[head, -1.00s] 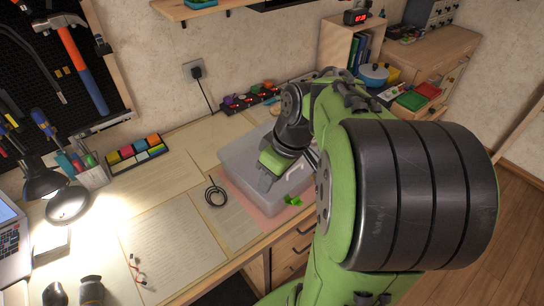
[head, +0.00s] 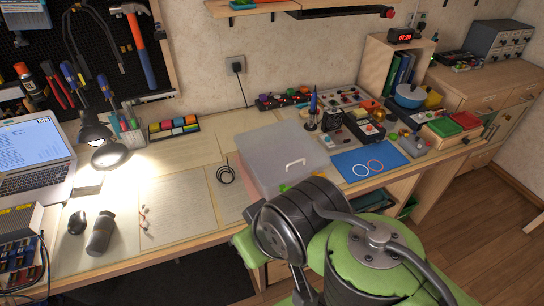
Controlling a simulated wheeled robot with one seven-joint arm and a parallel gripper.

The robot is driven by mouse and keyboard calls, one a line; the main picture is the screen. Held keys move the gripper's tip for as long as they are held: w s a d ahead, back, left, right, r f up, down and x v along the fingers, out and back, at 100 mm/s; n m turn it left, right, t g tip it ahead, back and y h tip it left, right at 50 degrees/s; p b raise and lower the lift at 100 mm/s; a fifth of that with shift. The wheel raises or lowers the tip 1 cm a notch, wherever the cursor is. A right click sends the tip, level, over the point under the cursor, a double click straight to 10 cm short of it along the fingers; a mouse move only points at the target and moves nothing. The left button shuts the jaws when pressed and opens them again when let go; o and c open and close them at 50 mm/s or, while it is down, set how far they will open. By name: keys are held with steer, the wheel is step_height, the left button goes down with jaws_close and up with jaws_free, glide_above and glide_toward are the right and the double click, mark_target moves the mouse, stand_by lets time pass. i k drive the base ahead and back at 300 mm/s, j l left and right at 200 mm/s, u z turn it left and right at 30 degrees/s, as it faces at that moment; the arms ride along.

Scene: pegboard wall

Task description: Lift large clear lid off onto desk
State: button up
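The large clear lid (head: 285,145) shows in the head view as a broad, greyish, see-through sheet with a pale handle (head: 296,163) near its front right. It lies flat on top of a low box on the desk (head: 190,150), over a pinkish area. I cannot make out a gap between lid and box, and the contents are blurred. My arm's dark joint and green links stand in front of the desk edge, just below the lid, and hide part of the box's front. My gripper's fingers are not visible.
A blue mat (head: 370,162) with two rings, a soldering stand (head: 312,118) and small devices crowd the right side. Papers cover the desk to the left, beside a lit lamp (head: 110,153) and laptop (head: 35,155).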

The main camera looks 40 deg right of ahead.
mark_target(280, 153)
steer(key=k+l+u, duration=0.15)
steer(key=l+u, duration=0.25)
steer(key=k+l+u, duration=0.15)
steer(key=l+u, duration=0.25)
steer(key=k+l+u, duration=0.25)
steer(key=u, duration=0.15)
steer(key=k+l+u, duration=0.25)
steer(key=u, duration=0.15)
steer(key=l+u, duration=0.35)
steer(key=k+l+u, duration=0.2)
steer(key=l+u, duration=0.15)
